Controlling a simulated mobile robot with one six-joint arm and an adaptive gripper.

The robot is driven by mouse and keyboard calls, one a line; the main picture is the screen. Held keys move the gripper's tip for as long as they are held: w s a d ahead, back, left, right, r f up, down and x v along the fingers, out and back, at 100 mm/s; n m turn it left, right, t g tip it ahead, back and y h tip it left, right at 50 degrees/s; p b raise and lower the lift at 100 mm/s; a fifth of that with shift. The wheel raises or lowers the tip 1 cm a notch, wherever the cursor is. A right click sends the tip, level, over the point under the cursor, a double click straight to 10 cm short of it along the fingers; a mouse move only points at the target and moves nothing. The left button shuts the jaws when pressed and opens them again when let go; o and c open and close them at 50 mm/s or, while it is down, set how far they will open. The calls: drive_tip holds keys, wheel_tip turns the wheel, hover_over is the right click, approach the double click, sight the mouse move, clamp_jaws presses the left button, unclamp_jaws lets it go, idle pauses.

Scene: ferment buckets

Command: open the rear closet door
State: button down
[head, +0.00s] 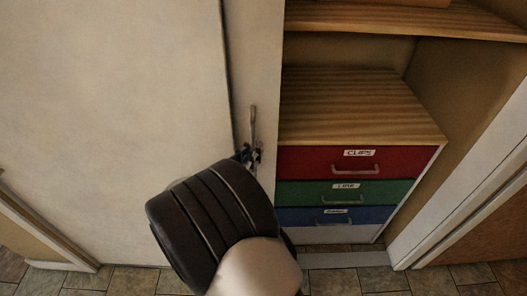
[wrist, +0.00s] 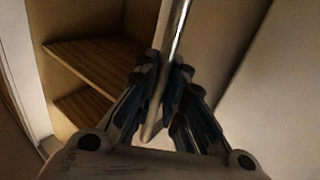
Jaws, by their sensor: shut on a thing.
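The closet door with the handle shows as a narrow pale strip (head: 258,55) beside a wide pale panel (head: 120,110) on its left. A slim upright metal handle (head: 253,122) stands on the strip. My gripper (head: 249,156) is shut on the handle's lower part. In the wrist view my gripper's fingers (wrist: 167,92) close around the handle bar (wrist: 180,32), whose lower end shows between them. My dark wrist hides the lower part of the strip in the head view. The closet stands open to the right of the strip.
Inside are wooden shelves (head: 360,95) and stacked drawers, including a red one (head: 310,162), a green one (head: 305,191) and a blue one (head: 365,214). A pale frame post (head: 470,190) bounds the opening at right. Tiled floor (head: 125,281) lies in front.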

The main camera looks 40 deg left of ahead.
drive_tip(key=shift+s+a+r, duration=0.15)
drive_tip(key=shift+s+a, duration=0.55)
drive_tip(key=shift+a, duration=0.35)
drive_tip(key=c, duration=1.7)
unclamp_jaws()
drive_tip(key=shift+a, duration=0.1)
drive_tip(key=shift+o, duration=0.2)
drive_tip(key=s, duration=1.2)
drive_tip(key=shift+d, duration=0.3)
